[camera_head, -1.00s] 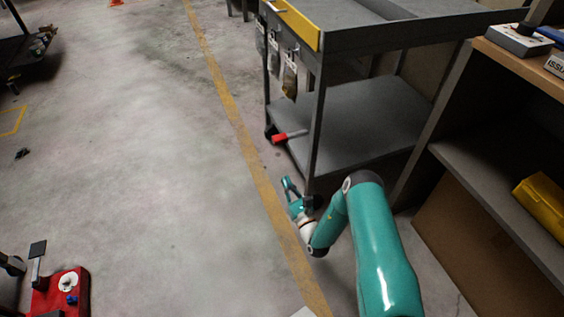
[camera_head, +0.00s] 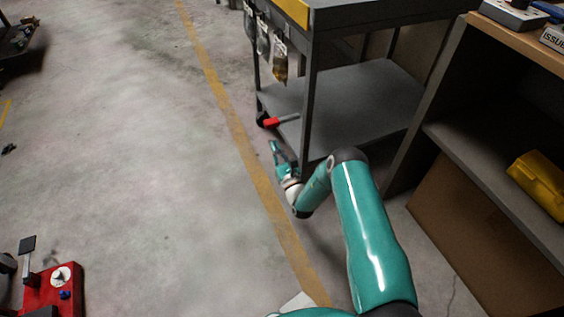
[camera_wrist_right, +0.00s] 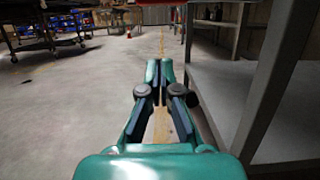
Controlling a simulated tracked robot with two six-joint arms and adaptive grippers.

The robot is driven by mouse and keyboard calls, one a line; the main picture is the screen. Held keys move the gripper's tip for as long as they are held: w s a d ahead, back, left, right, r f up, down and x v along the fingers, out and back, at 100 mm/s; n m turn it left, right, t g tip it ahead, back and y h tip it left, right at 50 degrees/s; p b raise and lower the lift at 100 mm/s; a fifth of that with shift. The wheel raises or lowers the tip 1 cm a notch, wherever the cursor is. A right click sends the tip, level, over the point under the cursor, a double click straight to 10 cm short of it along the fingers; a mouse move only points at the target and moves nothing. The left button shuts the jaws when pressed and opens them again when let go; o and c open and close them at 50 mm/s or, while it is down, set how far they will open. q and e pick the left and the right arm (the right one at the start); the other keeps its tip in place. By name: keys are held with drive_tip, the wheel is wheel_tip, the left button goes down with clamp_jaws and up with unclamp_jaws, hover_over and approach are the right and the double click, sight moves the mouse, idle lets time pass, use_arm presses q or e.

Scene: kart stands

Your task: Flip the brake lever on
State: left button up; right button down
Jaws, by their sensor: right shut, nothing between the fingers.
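The brake lever (camera_head: 281,120) is a red-ended handle low on the grey cart (camera_head: 350,110), near its front left wheel. It sticks out level beside the lower shelf. My right gripper (camera_head: 274,148) is just below and in front of the lever in the head view, apart from it as far as I can see. In the right wrist view the gripper (camera_wrist_right: 158,66) has its fingers together and empty, pointing forward low over the floor along the cart's side. A red part shows at the top edge there; I cannot tell if it is the lever. My left gripper is not in view.
The cart's post (camera_head: 310,100) and lower shelf stand close right of my right gripper. A red device (camera_head: 52,292) stands at bottom left.

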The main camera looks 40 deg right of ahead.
sight(282, 120)
drive_tip(key=r, duration=0.1)
drive_tip(key=w+r, duration=0.1)
drive_tip(key=r, duration=0.1)
drive_tip(key=w+r, duration=0.1)
drive_tip(key=shift+d+r, duration=0.25)
drive_tip(key=shift+r, duration=0.05)
drive_tip(key=shift+d, duration=0.1)
